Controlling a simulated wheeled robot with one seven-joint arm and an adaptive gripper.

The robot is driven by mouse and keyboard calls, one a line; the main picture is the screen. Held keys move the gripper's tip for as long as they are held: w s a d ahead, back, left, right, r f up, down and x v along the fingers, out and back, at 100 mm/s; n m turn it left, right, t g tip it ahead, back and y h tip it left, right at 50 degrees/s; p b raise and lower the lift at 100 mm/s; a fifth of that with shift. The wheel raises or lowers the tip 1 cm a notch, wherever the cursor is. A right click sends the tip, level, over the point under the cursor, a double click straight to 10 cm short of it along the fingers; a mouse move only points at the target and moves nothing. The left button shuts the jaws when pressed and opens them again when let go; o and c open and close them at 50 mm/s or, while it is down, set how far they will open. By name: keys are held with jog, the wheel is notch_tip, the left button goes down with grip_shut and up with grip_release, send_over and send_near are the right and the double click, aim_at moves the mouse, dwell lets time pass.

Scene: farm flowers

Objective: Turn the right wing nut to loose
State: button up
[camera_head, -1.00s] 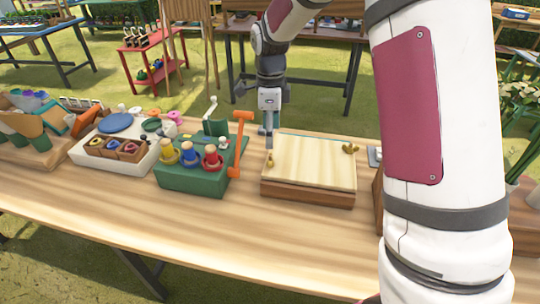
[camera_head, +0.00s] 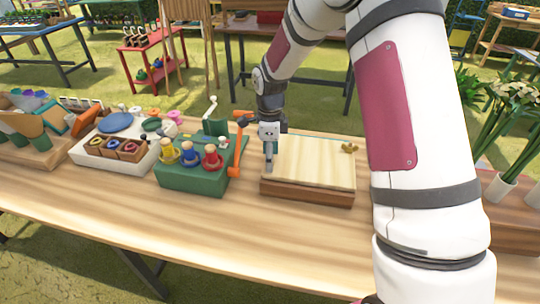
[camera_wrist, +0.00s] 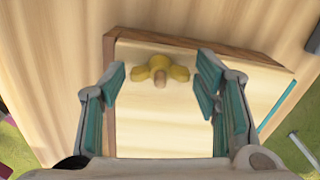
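The flower press has a pale wooden top board (camera_head: 310,160) over a darker brown base on the bench. One brass wing nut (camera_head: 349,147) shows on its picture-right side, clear of my gripper. My gripper (camera_head: 268,164) is over the picture-left side of the board, hiding the other wing nut in the head view. In the wrist view, a yellow wing nut (camera_wrist: 158,68) on a short post lies between the spread teal-padded fingers, near their tips. Its wings point toward the two fingers with gaps on both sides. The fingers are open and hold nothing.
A green box (camera_head: 195,178) with red, blue and yellow pegs and an orange crank (camera_head: 237,158) stands close left of the press. A white tray (camera_head: 125,148) is farther left. Flower stems in pots (camera_head: 500,188) stand at the right. The bench front is clear.

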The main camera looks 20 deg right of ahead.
jog(key=c, duration=0.7)
